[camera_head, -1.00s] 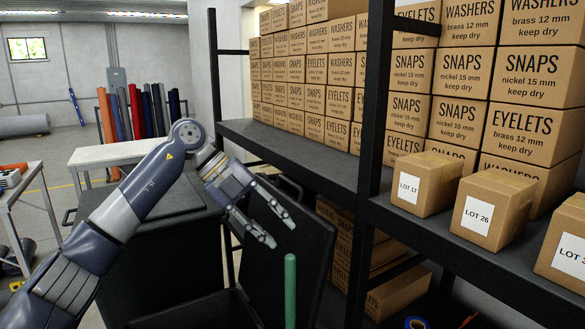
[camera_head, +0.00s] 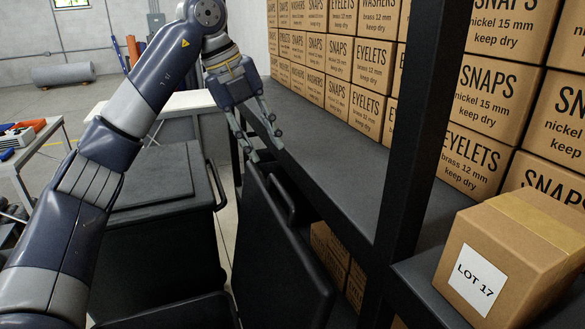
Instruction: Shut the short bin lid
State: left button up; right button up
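The short bin (camera_head: 190,314) is black and only partly in view at the bottom. Its black lid (camera_head: 287,262) stands open, nearly upright, on the shelf side of the bin. My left gripper (camera_head: 266,151) points down with its two fingers apart and nothing between them. Its fingertips are at the lid's far upper corner, close to the edge; I cannot tell whether they touch it. My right gripper is out of view.
A black bin (camera_head: 150,240) with a shut lid stands behind the short bin. A dark shelf rack (camera_head: 405,150) with cartons runs along the right, its post near the lid. A carton marked LOT 17 (camera_head: 515,255) sits at the shelf's front. Tables stand at the left.

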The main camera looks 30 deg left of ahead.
aim_at(280, 187)
pick_arm(q)
jog(key=x, duration=0.2)
jog(key=s+p+x, duration=0.1)
jog(key=x, duration=0.4)
jog(key=shift+s+d+f, duration=0.1)
jog(key=shift+s+f, duration=0.05)
jog(key=shift+f, duration=0.05)
jog(key=shift+p+x, duration=0.5)
jog(key=shift+x, duration=0.45)
jog(key=shift+d+f, duration=0.2)
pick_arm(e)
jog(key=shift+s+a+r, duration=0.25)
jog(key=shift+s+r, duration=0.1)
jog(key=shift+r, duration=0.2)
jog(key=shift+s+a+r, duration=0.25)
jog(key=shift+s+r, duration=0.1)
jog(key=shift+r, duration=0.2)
pick_arm(q)
jog(key=shift+f, duration=0.1)
grip_shut()
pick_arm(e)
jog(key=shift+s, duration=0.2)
